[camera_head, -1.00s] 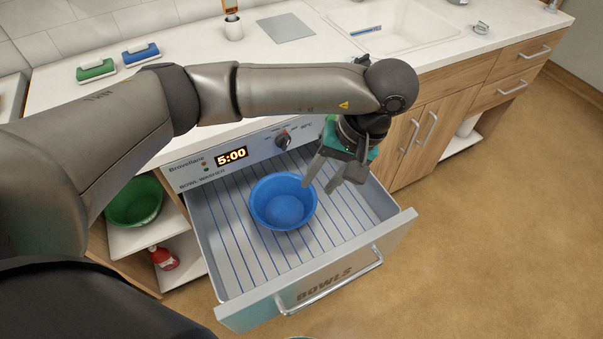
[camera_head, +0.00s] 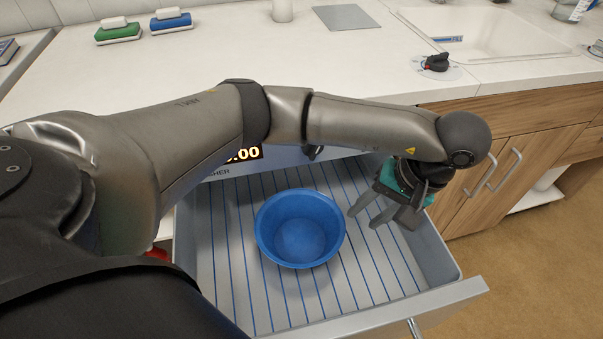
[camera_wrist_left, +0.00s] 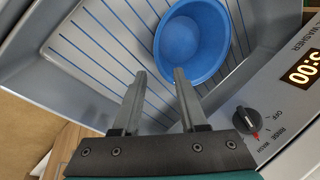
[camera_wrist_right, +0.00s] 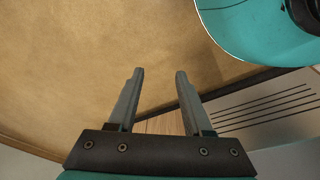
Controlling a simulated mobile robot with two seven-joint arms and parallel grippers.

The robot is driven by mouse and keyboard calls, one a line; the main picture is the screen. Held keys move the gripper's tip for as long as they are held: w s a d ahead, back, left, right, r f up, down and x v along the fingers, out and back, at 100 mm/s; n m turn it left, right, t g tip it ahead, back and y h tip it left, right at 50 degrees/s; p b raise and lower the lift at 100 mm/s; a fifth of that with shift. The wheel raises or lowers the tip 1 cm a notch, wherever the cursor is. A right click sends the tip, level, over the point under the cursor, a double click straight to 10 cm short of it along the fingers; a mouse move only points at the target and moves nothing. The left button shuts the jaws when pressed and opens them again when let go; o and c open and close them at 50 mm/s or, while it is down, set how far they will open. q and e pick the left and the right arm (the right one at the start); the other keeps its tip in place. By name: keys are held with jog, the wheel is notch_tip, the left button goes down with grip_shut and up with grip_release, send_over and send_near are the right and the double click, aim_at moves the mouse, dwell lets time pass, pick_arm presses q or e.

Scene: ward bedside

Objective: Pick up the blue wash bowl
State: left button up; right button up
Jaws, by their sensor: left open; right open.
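The blue wash bowl (camera_head: 300,228) sits upright and empty in the open bowl washer drawer (camera_head: 225,270), on its blue-lined floor. It also shows in the left wrist view (camera_wrist_left: 192,42), beyond the fingertips. My left gripper (camera_head: 362,218) is open and empty, just right of the bowl in the head view, its fingers pointing toward the rim without touching. Its fingers show in the left wrist view (camera_wrist_left: 160,75). My right gripper (camera_wrist_right: 158,75) is open and empty over brown floor in the right wrist view; the head view does not show it.
The washer's front panel with a dark knob (camera_wrist_left: 246,119) stands close to my left gripper. The counter (camera_head: 240,62) holds a green sponge (camera_head: 117,30), a blue sponge (camera_head: 171,19) and a sink (camera_head: 470,35). Drawer walls surround the bowl.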

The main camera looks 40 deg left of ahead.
aim_at(339, 239)
pick_arm(q)
jog(key=shift+b+x, duration=1.65)
jog(key=shift+x, duration=3.6)
jog(key=x, duration=0.1)
jog(key=b+x, duration=0.1)
jog(key=shift+w+d+f, duration=0.1)
jog(key=shift+f, duration=0.3)
jog(key=shift+a+f+b, duration=0.25)
jog(key=shift+f+b, duration=0.15)
jog(key=shift+f, duration=0.2)
pick_arm(e)
jog(key=w+a+r+t, duration=0.1)
jog(key=w+r, duration=0.3)
jog(key=r, duration=0.6)
jog(key=shift+w+r+t, duration=0.15)
jog(key=shift+r+t, duration=0.1)
jog(key=shift+t, duration=0.05)
pick_arm(q)
jog(key=shift+c, duration=0.2)
pick_arm(e)
jog(key=shift+a, duration=0.1)
pick_arm(q)
grip_shut()
